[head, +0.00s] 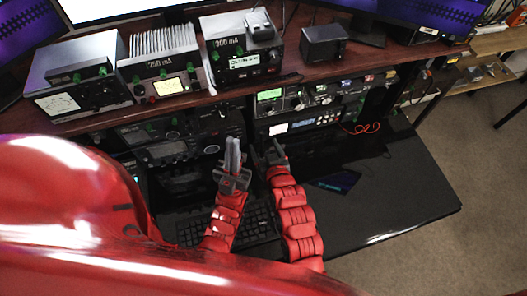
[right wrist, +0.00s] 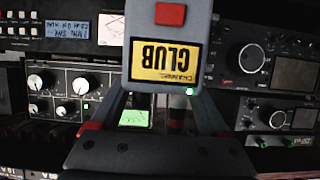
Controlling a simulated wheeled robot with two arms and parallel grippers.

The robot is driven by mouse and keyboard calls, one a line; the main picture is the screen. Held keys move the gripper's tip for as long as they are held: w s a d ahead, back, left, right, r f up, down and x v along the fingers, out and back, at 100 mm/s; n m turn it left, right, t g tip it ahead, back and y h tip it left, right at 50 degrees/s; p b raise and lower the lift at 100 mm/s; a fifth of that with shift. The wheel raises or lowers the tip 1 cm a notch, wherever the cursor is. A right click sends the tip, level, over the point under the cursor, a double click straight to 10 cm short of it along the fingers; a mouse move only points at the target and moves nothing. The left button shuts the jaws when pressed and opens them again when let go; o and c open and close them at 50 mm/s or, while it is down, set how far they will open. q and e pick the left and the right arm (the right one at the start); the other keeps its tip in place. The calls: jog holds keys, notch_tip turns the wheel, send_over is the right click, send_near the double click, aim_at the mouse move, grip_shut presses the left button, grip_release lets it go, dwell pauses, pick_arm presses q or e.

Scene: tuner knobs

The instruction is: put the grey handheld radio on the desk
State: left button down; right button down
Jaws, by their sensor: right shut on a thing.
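The grey handheld radio (right wrist: 165,15) shows upside down in the right wrist view, with a yellow label reading "CHANNEL CLUB" and a red button. My right gripper (right wrist: 160,100) is shut on it. In the head view, my right gripper (head: 274,152) is in front of the lower equipment shelf, and I cannot make out the radio there. My left gripper (head: 232,156) points up beside it, its fingers together and nothing visible between them. The black desk (head: 415,190) lies below and to the right of both grippers.
A keyboard (head: 258,217) lies on the desk under my forearms, and a dark flat item (head: 335,181) lies to their right. Radio units fill the shelf (head: 300,88) behind. Red cables (head: 362,128) hang at its right. The desk's right part is clear.

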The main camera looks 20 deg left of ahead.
jog(key=shift+w+a+f+b, duration=0.15)
jog(key=shift+f+b, duration=0.1)
jog(key=shift+f, duration=0.35)
jog(key=shift+w+a+f+b, duration=0.15)
jog(key=shift+f+b, duration=0.1)
jog(key=shift+f, duration=0.3)
jog(key=shift+w+f+b, duration=0.15)
jog(key=shift+f+b, duration=0.1)
jog(key=shift+f, duration=0.35)
jog(key=shift+f, duration=0.15)
grip_release()
jog(key=b+v, duration=0.2)
jog(key=v, duration=1)
jog(key=shift+d, duration=0.1)
